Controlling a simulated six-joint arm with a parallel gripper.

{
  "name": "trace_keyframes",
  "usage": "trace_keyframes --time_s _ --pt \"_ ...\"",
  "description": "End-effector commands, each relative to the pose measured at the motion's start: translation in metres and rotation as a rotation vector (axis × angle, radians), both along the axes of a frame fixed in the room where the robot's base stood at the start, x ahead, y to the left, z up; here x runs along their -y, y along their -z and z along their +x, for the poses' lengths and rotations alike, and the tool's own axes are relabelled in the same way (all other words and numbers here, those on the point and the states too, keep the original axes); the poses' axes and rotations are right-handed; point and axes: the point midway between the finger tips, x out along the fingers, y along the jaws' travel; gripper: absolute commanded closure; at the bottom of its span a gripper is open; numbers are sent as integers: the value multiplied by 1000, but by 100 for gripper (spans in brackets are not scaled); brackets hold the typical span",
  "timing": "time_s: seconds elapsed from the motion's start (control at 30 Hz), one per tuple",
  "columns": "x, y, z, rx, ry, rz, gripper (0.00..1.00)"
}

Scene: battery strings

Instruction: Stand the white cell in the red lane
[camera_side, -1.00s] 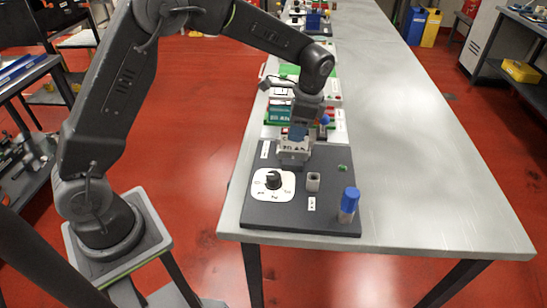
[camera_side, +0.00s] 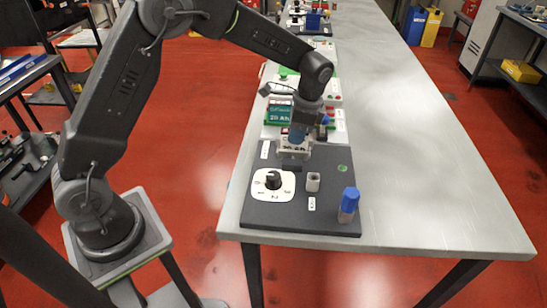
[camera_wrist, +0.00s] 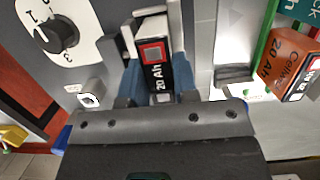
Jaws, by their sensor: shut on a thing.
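The white cell (camera_wrist: 153,28) has a black side marked "20 Ah" and a red square. It sits between the blue fingers of my gripper (camera_wrist: 158,82) in the wrist view, among grey upright walls (camera_wrist: 205,40). In the side view, my gripper (camera_side: 297,134) points down at the back of the dark board, with the white cell (camera_side: 290,148) under it, just above or partly in a dark grey holder (camera_side: 291,164). I cannot tell whether the cell touches its floor. No red lane marking can be made out; the fingers and cell cover much of the holder.
A dial (camera_side: 273,181) on a white plate, a small grey socket (camera_side: 313,182) and a blue-capped cylinder (camera_side: 348,205) stand on the dark board (camera_side: 285,217). An orange cell (camera_wrist: 283,58) is at right in the wrist view. The right tabletop is clear.

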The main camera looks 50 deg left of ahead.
Motion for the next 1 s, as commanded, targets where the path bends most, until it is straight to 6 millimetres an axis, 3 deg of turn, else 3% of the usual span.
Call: trace_keyframes --time_s 0.07,1.0 --pt "0 -1 0 1 0 0 100" --pt "0 -49 1 3 0 0 100"
